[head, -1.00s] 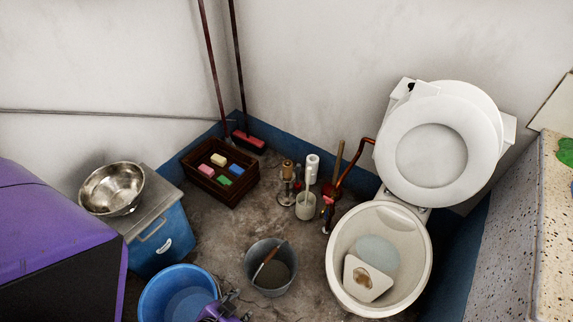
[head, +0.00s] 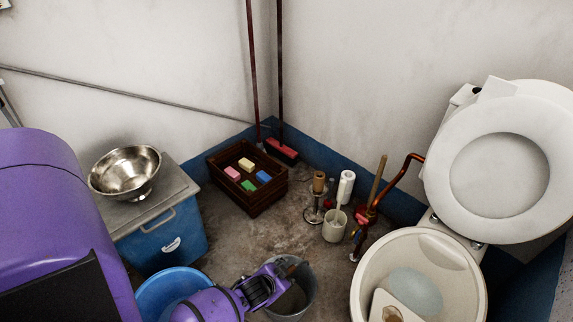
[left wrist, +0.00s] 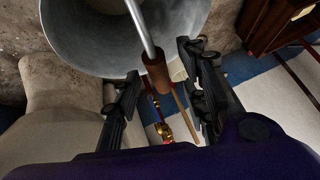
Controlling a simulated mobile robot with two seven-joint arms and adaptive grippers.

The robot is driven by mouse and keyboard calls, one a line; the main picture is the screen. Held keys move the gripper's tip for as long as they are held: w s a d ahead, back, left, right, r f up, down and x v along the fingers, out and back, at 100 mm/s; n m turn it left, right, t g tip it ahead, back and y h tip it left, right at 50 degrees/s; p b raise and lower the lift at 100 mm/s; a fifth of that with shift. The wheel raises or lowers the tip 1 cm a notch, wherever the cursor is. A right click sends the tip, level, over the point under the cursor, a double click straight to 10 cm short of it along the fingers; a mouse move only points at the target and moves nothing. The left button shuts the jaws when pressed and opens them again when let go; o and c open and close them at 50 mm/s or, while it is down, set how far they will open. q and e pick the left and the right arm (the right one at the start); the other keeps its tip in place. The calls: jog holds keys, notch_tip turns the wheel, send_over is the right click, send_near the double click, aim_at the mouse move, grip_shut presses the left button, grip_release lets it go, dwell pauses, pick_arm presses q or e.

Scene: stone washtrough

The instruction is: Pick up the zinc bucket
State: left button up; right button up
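The zinc bucket (head: 305,290) stands on the floor at the lower middle of the head view, partly covered by my left gripper (head: 284,272). In the left wrist view the grey bucket (left wrist: 85,45) fills the upper left. Its wire handle with a brown wooden grip (left wrist: 156,76) crosses the opening. The fingers of my left gripper (left wrist: 163,88) are spread apart, one on each side of the grip, with visible gaps. My right gripper is in neither view.
A blue tub (head: 160,288) stands just left of the bucket. A toilet (head: 425,260) is close on the right. A steel bowl (head: 125,172) sits on a blue cooler (head: 165,240). Behind are a wooden crate (head: 248,197) with coloured blocks and a white toilet brush holder (head: 336,226).

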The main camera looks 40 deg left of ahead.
pick_arm(q)
jog(key=x, duration=0.2)
jog(key=shift+w+f+b, duration=0.1)
jog(key=shift+f+b, duration=0.15)
jog(key=shift+b, duration=0.15)
jog(key=shift+r, duration=0.1)
grip_shut()
jog(key=shift+w+r, duration=0.15)
